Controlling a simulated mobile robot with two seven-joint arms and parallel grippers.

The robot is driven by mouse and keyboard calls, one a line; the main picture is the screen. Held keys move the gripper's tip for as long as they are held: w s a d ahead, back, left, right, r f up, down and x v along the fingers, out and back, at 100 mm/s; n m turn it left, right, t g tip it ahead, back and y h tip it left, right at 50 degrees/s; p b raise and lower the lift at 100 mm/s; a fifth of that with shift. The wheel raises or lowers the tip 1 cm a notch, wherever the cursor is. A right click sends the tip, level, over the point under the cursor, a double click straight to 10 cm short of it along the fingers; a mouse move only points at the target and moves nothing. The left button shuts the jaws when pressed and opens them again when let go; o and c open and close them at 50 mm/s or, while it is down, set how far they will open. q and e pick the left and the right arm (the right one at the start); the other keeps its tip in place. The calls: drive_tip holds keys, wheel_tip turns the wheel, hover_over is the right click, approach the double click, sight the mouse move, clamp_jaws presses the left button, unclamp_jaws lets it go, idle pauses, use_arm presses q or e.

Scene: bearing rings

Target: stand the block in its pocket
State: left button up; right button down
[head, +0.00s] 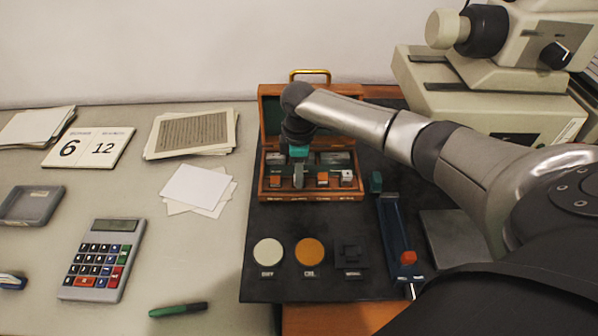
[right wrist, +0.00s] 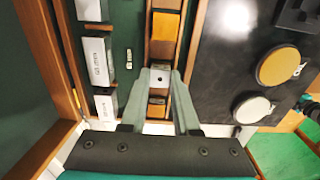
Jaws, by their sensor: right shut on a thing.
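My right gripper (head: 299,180) reaches down into the front row of the wooden case. In the right wrist view its fingertips (right wrist: 159,82) are closed on the sides of a small pale block (right wrist: 158,76) with a dark dot on its top. The block is in line with the row of the case's pockets (right wrist: 157,110); whether it rests on the pocket floor cannot be told. In the head view the fingers mostly hide it. The open wooden case (head: 263,185) stands at the back of the dark mat. My left gripper is in neither view.
Pale labelled blocks (right wrist: 98,55) stand in the case's back row, close to the fingers. Another pale block (head: 347,176) is at the front row's right end. A cream disc (head: 268,252), an orange disc (head: 310,251) and a blue tool (head: 398,235) lie on the mat (head: 262,287).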

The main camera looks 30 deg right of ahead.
drive_tip(key=c, duration=0.6)
unclamp_jaws()
drive_tip(key=shift+f, duration=0.1)
wheel_tip(320, 180, up, 9)
drive_tip(key=p, duration=0.9)
drive_tip(key=shift+f+p, duration=0.15)
drive_tip(key=shift+p, duration=0.15)
drive_tip(key=shift+f, duration=0.1)
